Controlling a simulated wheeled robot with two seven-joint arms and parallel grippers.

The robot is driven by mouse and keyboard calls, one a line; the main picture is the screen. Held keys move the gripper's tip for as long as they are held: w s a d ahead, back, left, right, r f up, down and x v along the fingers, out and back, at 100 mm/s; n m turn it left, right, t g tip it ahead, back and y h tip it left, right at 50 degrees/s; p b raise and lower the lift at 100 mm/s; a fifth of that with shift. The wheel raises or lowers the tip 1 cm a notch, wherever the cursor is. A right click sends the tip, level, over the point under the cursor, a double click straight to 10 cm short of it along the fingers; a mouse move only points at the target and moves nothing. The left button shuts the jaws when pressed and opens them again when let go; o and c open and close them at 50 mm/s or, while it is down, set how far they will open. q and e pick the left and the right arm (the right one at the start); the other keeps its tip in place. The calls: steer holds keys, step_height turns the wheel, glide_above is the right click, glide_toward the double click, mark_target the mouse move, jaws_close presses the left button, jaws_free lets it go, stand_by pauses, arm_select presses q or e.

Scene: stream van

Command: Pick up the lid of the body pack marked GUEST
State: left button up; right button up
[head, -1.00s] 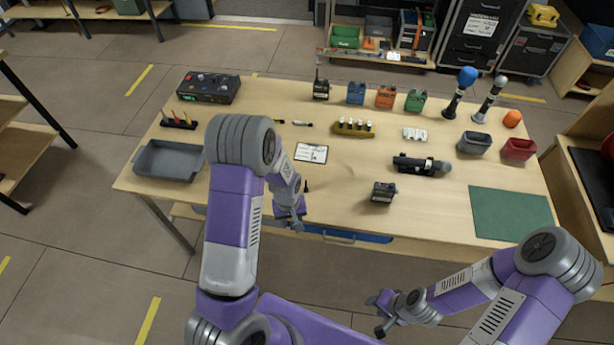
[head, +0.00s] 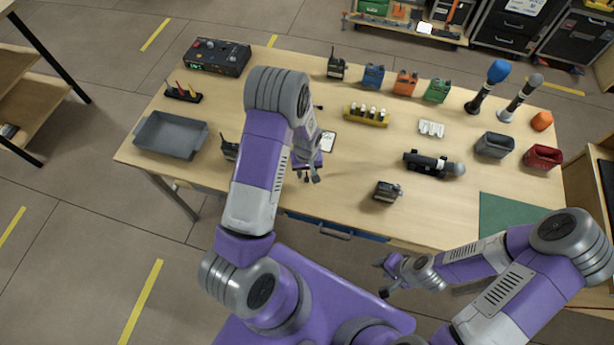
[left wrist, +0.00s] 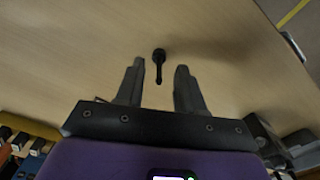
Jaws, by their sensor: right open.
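Several body packs stand on the table: a black one (head: 337,68), a blue one (head: 373,76), an orange one (head: 405,83) and a green one (head: 437,90) in a back row. Another dark pack (head: 386,191) stands near the front edge, and one (head: 230,150) is partly behind my left arm. I cannot read a GUEST marking or make out a separate lid. My left gripper (head: 308,178) is open above the table's front part. In the left wrist view its spread fingers (left wrist: 159,85) flank a small black round-headed piece (left wrist: 158,66). My right gripper (head: 382,277) is open before the table.
A grey tray (head: 150,152) sits at the left and a mixer box (head: 217,58) behind it. The green mat (head: 505,215) is bare.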

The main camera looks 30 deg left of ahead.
arm_select(q)
step_height(320, 180, down, 2)
steer(key=shift+f, duration=0.15)
steer(key=shift+w, duration=0.1)
jaws_close()
step_height(320, 180, up, 10)
steer(key=shift+r, duration=0.1)
stand_by(0.6)
